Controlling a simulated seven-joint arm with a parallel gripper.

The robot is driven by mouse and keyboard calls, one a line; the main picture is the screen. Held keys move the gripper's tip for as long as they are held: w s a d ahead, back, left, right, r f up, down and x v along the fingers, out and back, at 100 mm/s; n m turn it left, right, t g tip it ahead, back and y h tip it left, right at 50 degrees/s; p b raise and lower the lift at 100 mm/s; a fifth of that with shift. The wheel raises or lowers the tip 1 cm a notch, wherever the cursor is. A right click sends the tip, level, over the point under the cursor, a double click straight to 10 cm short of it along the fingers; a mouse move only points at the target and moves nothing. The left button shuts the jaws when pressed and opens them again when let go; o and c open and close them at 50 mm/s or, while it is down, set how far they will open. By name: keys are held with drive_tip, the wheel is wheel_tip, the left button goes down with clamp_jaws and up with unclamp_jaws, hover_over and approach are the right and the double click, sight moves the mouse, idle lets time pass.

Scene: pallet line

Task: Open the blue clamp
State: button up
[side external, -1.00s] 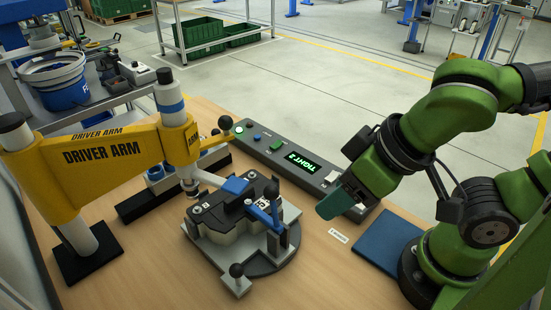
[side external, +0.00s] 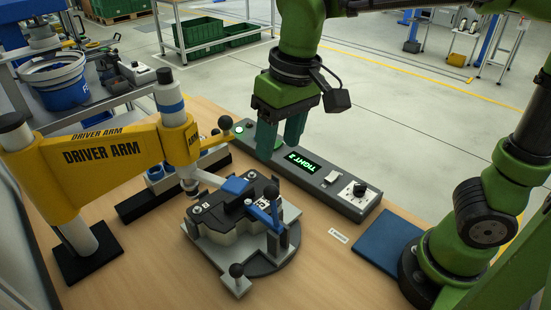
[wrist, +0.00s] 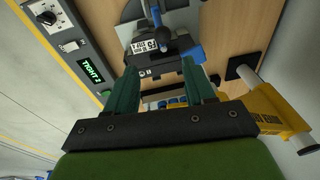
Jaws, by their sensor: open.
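The blue clamp (side external: 264,211) stands at the right side of the fixture plate (side external: 222,263), its blue lever lying across the dark-topped grey housing (side external: 222,226). A blue handle (side external: 236,185) shows at the back of the housing. In the wrist view the blue clamp (wrist: 163,36) is at the top, past the fingertips. My gripper (side external: 280,155) is open and empty, pointing down above the control panel, behind and above the clamp and apart from it.
The yellow driver arm (side external: 110,150) reaches over the fixture's left side. The control panel (side external: 335,184) behind shows a lit "TIGHT 2" display (side external: 302,162). A blue mat (side external: 391,245) lies at right; bare table lies in front.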

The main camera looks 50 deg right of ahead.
sight(273, 202)
drive_tip(key=shift+m+g+h, duration=0.7)
drive_tip(key=shift+m, duration=0.2)
drive_tip(key=f, duration=0.4)
drive_tip(key=a+f, duration=0.1)
drive_tip(key=f, duration=0.8)
drive_tip(key=shift+a+f, duration=0.3)
drive_tip(key=shift+f, duration=0.05)
clamp_jaws()
